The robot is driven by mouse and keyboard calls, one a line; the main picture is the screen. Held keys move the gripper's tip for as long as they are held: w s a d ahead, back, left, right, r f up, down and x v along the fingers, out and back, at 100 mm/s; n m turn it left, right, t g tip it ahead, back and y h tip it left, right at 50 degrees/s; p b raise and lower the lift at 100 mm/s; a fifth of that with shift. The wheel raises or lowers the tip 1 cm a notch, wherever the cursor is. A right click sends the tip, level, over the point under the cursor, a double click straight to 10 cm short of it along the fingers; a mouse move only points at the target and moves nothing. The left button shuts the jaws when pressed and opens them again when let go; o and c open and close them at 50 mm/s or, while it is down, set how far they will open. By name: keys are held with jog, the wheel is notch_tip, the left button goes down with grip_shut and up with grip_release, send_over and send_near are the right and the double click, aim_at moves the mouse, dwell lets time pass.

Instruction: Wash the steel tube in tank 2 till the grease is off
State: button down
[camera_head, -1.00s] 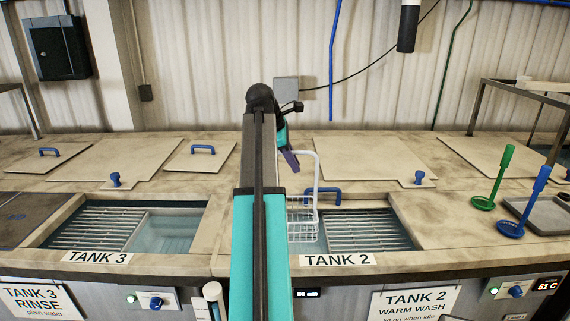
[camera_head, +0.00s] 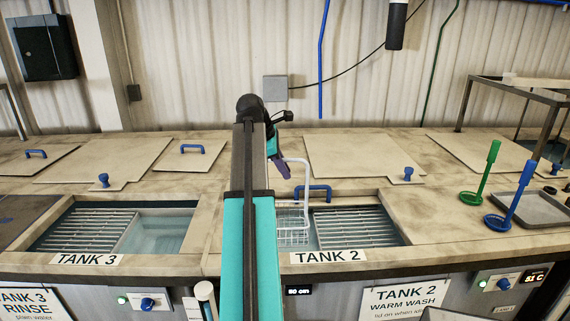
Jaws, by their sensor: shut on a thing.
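My gripper (camera_head: 280,166) is shut on the tall handle of a white wire basket (camera_head: 291,224). The basket hangs upright at the left, open part of tank 2 (camera_head: 327,257). I cannot tell how deep its bottom is in the water. The right part of tank 2 is covered by a slatted grate (camera_head: 355,228). My arm hides the left edge of the tank and part of the basket. I cannot make out the steel tube or any grease; the basket's contents are too small to tell.
Tank 3 (camera_head: 72,259) is open at left, with grate and water. Beige lids (camera_head: 365,158) lie behind the tanks; a blue handle (camera_head: 313,192) stands just behind the basket.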

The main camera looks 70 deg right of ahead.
jog(key=shift+f+b, duration=3.6)
jog(key=shift+f, duration=5.8)
jog(key=shift+s, duration=0.1)
jog(key=shift+s+d+p, duration=0.2)
jog(key=shift+s, duration=0.35)
jog(key=shift+s+d+p, duration=0.15)
jog(key=shift+s+d, duration=0.05)
jog(key=shift+s, duration=0.3)
jog(key=shift+w, duration=0.1)
jog(key=shift+w+a+p, duration=0.25)
jog(key=shift+w+a, duration=0.05)
jog(key=shift+w, duration=0.45)
jog(key=shift+w+a+p, duration=0.2)
jog(key=shift+w+a, duration=0.1)
jog(key=shift+w, duration=0.4)
jog(key=shift+w+a+p, duration=0.25)
jog(key=shift+w+a, duration=0.05)
jog(key=shift+w, duration=0.45)
